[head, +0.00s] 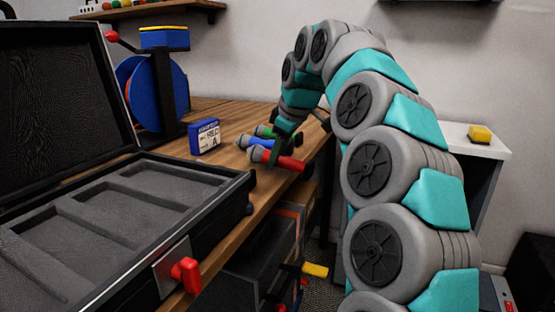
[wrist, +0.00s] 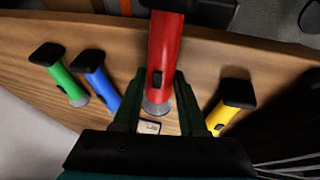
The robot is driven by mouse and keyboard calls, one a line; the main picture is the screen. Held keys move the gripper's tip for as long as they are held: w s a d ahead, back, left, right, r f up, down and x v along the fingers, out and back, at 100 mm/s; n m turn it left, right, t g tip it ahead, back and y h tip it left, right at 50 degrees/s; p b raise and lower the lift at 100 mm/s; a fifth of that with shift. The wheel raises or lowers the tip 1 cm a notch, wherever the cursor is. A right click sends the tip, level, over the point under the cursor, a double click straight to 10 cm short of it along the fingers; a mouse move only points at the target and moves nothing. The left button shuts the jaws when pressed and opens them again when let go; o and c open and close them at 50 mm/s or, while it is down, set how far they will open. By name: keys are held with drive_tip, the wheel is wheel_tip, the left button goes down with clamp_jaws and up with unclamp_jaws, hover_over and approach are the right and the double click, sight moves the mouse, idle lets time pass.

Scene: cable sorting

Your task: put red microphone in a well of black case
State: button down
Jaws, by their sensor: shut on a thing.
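The red microphone (head: 290,163) is at the workbench's right part, with its grey head to the left. In the wrist view the red microphone (wrist: 164,50) runs between the fingers of my gripper (wrist: 160,88), which is shut on its handle. In the head view my gripper (head: 281,148) reaches down over it; whether it touches the bench is unclear. The open black case (head: 225,197) stands at the left front, lid (head: 60,100) raised. Its visible wells, such as one well (head: 103,235) in the middle, look empty.
A blue microphone (wrist: 97,82) and a green microphone (wrist: 65,80) lie to the left of the red one in the wrist view, a yellow microphone (wrist: 232,105) to the right. A blue box (head: 205,137) and a blue reel (head: 157,92) stand behind the case.

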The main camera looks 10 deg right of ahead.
wheel_tip(320, 180, up, 6)
drive_tip(key=shift+r+p, duration=0.2)
drive_tip(key=shift+p, duration=0.15)
drive_tip(key=shift+r+p, duration=1.05)
drive_tip(key=shift+r, duration=0.15)
